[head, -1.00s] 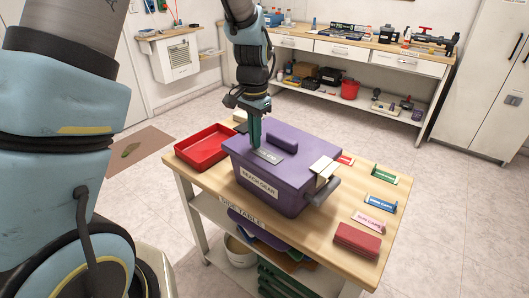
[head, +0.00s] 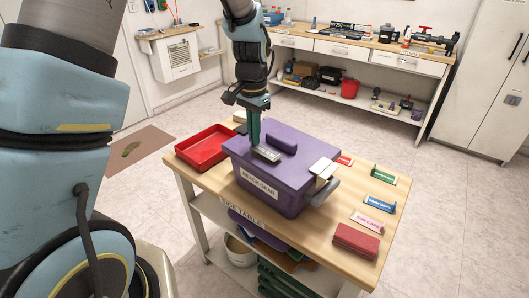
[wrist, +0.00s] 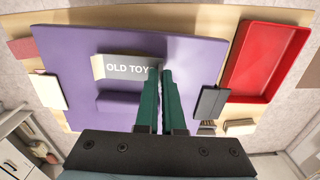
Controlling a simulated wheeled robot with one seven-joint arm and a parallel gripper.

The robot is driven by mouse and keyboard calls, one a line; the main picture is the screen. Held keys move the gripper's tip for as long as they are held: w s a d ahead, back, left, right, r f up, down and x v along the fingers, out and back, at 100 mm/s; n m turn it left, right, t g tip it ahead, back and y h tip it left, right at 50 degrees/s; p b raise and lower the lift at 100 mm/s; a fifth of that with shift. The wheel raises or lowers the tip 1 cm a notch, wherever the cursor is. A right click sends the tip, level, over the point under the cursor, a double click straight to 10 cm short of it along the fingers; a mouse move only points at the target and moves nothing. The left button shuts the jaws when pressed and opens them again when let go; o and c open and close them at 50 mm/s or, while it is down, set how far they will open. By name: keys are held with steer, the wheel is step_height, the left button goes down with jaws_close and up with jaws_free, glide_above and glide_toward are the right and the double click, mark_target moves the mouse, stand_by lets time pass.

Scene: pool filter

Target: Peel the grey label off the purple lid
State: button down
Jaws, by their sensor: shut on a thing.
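The purple lid (head: 305,144) sits on a purple box on the side table, with a raised purple handle across it. The grey label (head: 267,153) is on the lid's near left part and looks partly raised. In the wrist view the label (wrist: 124,68) reads "OLD TOY", with its end hidden by my fingers, and its left end looks bent. My gripper (head: 254,144) comes down from above at the label's left end. In the wrist view its two green fingers (wrist: 161,72) are close together, shut on the label's edge.
A red tray (head: 205,147) lies left of the box. A pale card pad (head: 324,167) rests at the lid's right edge. Small coloured label holders (head: 380,202) and a dark red block (head: 356,240) are on the table's right side.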

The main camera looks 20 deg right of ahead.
steer(key=shift+w+a+r+p, duration=0.1)
steer(key=shift+w+r+p, duration=0.05)
steer(key=shift+r+p, duration=0.4)
steer(key=shift+w+a+r+p, duration=0.15)
steer(key=shift+r+p, duration=0.2)
steer(key=shift+r, duration=0.25)
stand_by(0.3)
steer(key=shift+d, duration=0.1)
step_height(320, 180, up, 5)
steer(key=p, duration=0.3)
steer(key=shift+p, duration=0.35)
